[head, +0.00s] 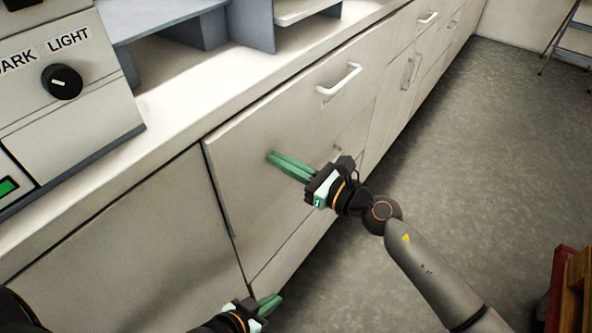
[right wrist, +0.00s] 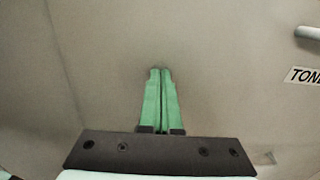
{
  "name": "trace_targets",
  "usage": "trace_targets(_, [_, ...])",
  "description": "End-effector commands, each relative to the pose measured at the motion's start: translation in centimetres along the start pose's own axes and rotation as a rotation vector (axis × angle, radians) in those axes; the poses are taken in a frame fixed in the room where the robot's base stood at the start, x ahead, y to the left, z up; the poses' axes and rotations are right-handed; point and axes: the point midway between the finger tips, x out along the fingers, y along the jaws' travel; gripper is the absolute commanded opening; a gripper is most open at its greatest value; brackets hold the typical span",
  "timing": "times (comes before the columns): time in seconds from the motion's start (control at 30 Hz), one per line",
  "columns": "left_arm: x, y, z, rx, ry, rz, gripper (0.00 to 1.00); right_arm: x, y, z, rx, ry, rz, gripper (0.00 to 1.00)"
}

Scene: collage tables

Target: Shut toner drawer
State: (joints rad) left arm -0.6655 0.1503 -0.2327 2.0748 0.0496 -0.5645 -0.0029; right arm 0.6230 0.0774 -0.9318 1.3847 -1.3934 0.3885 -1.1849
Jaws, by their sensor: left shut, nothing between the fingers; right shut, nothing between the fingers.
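The toner drawer's pale front (head: 240,150) is in the middle of the head view, with a white bar handle (head: 340,85) and a small label under it. Its left edge appears to stand slightly proud of the neighbouring panel. My right gripper (head: 271,157) is shut and empty, its green fingertips at the drawer front, left of and below the handle. In the right wrist view, the shut fingers (right wrist: 160,72) point at the drawer front (right wrist: 230,60), with part of a "TON" label (right wrist: 302,76) at right. Contact is hard to tell. My left gripper (head: 274,300) is shut and empty, low near the cabinet base.
A counter (head: 190,105) runs above the drawers, bearing a grey machine with a black dial (head: 62,82) at left and blue-grey shelving (head: 250,25). More drawers with handles continue to the upper right. The grey floor (head: 470,160) is open; a reddish wooden object (head: 570,290) stands lower right.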

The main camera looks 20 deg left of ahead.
Motion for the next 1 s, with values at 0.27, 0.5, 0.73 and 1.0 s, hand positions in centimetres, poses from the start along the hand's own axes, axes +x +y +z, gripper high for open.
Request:
trace_targets(0.27, [0.1,-0.23,0.45,0.003,-0.004,-0.003,0.0,1.03,-0.04,-0.03,-0.001,0.0,-0.001,0.0])
trace_targets(0.5, [0.09,-0.19,0.36,0.003,-0.002,-0.003,0.0,1.24,-0.01,0.16,-0.001,-0.003,-0.003,0.0])
trace_targets(0.73, [0.13,-0.07,0.28,0.002,0.0,-0.001,0.0,1.25,-0.06,0.24,-0.003,-0.005,-0.004,0.0])
trace_targets(1.0, [0.64,-0.01,0.25,-0.002,0.012,0.0,0.0,0.41,-0.97,0.08,-0.005,-0.004,-0.003,0.0])
